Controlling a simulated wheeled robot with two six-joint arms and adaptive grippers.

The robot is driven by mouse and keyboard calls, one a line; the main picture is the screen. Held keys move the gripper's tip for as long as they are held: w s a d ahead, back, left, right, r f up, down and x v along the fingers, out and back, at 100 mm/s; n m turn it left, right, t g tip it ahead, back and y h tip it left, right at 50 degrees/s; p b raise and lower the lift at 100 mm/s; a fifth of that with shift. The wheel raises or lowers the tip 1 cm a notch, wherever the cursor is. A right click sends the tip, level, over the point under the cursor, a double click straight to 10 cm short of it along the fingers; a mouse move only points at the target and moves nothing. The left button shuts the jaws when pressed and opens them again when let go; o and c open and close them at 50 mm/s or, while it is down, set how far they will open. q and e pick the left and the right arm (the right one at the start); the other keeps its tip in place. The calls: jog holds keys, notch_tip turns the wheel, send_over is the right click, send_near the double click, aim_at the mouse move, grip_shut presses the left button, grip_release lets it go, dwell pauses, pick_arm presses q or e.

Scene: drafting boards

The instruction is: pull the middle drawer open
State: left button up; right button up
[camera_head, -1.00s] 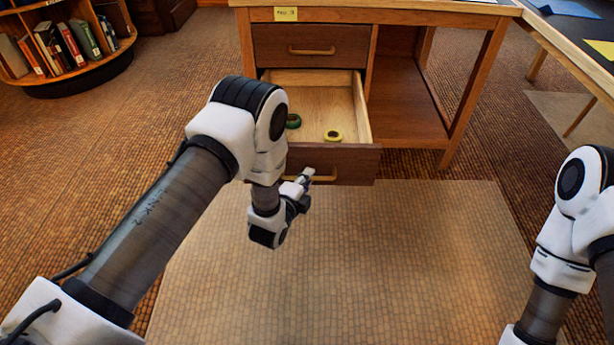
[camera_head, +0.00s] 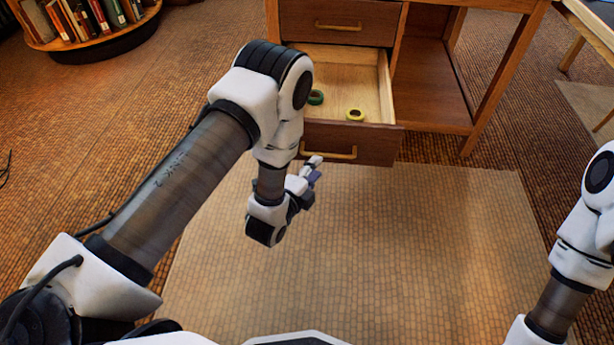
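The desk's open drawer (camera_head: 375,143) is pulled well out below a shut drawer (camera_head: 338,23). Its brass handle (camera_head: 340,155) runs across its wooden front. Inside lie a green ring-shaped roll (camera_head: 316,97) and a yellow one (camera_head: 355,115). My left gripper (camera_head: 316,169) is just in front of and below the left part of this handle. Its two fingertips look parted, with nothing between them, and the handle appears free of them. My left forearm hides the drawer's left side. My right arm shows at the right edge, but its gripper is out of view.
The wooden desk (camera_head: 490,85) has an open bay right of the drawers. A pale mat (camera_head: 400,250) covers clear floor in front. A round bookshelf (camera_head: 95,32) stands at the far left, and another table (camera_head: 590,30) at the upper right.

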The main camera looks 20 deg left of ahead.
pick_arm(q)
jog(key=v, duration=0.4)
jog(key=shift+s, duration=0.35)
jog(key=s+a+f+n+g+y, duration=0.2)
jog(key=s+a+f+n+g, duration=0.3)
jog(key=s+f+n+g, duration=0.55)
jog(key=s+n+g, duration=0.15)
jog(key=s, duration=0.55)
jog(key=s+f+n+g, duration=0.3)
jog(key=s+n, duration=0.2)
jog(key=s, duration=0.3)
notch_tip(320, 180, up, 35)
jog(key=s+n+p, duration=0.1)
jog(key=p, duration=3.3)
jog(key=shift+n+g+p, duration=0.3)
jog(key=shift+n+p, duration=0.05)
jog(key=shift+n, duration=0.05)
